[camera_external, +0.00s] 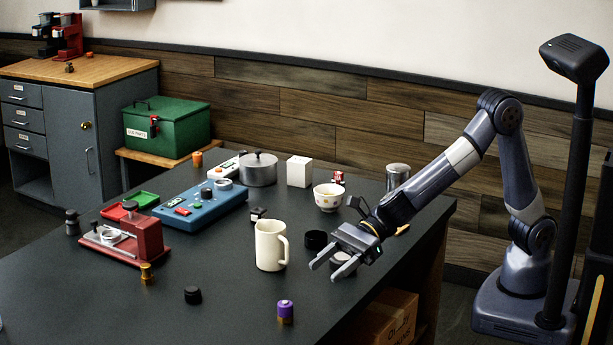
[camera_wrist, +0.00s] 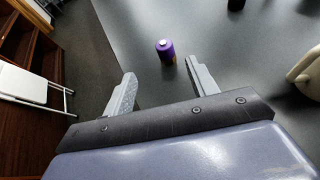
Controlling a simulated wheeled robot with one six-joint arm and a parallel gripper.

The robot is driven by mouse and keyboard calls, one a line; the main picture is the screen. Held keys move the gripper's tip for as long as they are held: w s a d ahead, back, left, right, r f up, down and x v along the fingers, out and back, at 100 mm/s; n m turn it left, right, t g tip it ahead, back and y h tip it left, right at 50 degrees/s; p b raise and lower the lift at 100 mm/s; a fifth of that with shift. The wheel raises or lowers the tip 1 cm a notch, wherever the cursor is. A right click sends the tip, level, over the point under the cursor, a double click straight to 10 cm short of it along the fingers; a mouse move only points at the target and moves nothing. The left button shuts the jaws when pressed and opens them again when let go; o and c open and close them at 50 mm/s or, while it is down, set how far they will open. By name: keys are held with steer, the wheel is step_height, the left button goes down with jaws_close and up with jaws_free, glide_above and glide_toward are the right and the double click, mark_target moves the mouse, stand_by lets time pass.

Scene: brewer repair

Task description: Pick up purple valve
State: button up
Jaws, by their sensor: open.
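The purple valve (camera_external: 285,311) stands upright on the dark table near its front edge. It has a purple body and a brass-coloured base. In the wrist view the purple valve (camera_wrist: 166,51) stands beyond my fingertips, between their lines and nearer the right finger. My gripper (camera_external: 326,272) is open and empty, above the table to the right of the mug and up and right of the valve. In the wrist view my gripper (camera_wrist: 162,77) shows both fingers spread apart. Nothing hides the valve.
A cream mug (camera_external: 271,246) stands left of my gripper, and its edge shows in the wrist view (camera_wrist: 305,72). A black cap (camera_external: 193,295) lies left of the valve, with a brass valve (camera_external: 146,274) beyond. A black ring (camera_external: 316,240) lies behind my gripper. The table around the purple valve is clear.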

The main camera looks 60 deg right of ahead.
mark_target(290, 301)
steer(key=x, duration=0.5)
steer(key=shift+w+a+f+p, duration=0.1)
steer(key=shift+f+p, duration=0.1)
steer(key=shift+p, duration=0.1)
steer(key=shift+w+f+p+x, duration=0.1)
steer(key=shift+p+x, duration=0.4)
steer(key=shift+x, duration=0.9)
steer(key=shift+w+f+p+x, duration=0.15)
steer(key=shift+p+x, duration=0.3)
steer(key=shift+x, duration=0.9)
